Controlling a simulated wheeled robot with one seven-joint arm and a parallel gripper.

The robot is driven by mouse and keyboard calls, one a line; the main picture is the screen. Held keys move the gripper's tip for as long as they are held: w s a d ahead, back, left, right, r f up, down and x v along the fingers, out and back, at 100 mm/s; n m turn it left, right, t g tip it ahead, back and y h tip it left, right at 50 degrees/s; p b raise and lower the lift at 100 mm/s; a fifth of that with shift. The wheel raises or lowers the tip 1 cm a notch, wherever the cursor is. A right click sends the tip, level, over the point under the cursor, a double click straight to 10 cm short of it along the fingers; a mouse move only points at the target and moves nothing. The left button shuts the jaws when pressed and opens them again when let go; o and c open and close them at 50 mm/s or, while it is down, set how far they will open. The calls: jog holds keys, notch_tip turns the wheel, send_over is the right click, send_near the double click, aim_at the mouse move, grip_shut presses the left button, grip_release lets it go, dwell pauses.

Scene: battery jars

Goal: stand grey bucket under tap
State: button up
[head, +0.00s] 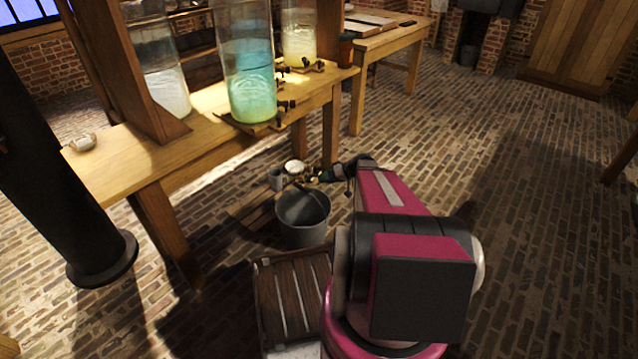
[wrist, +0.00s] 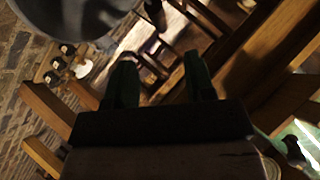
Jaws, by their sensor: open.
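The grey bucket (head: 302,218) stands upright and open-topped, low down in front of the wooden bench. In the wrist view part of the bucket (wrist: 75,15) fills the top left corner. My gripper (head: 318,178) is near the bucket's far right rim in the head view. Its green fingers are apart with nothing between them in the wrist view (wrist: 161,80). I cannot tell whether it touches the bucket. Small dark taps (head: 283,105) sit low on the jars. The middle jar (head: 248,75) holds blue-green liquid. Which tap is meant does not show.
The bench (head: 125,165) carries a cloudy jar (head: 165,70) and a yellowish jar (head: 299,45). A small grey mug (head: 276,180) and a white round item (head: 294,167) are behind the bucket. A slatted wooden crate (head: 290,290) is in front. Brick floor lies clear at right.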

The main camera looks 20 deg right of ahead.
jog(key=s+a+r+m+g+h, duration=0.1)
jog(key=s+a+r+g+h, duration=0.1)
jog(key=s+a+r+h, duration=0.3)
jog(key=s+a+r+m+g+h, duration=0.2)
jog(key=s+a+r+h, duration=0.3)
jog(key=s, duration=0.7)
notch_tip(320, 180, up, 2)
jog(key=shift+r+h, duration=0.15)
jog(key=shift+h, duration=0.35)
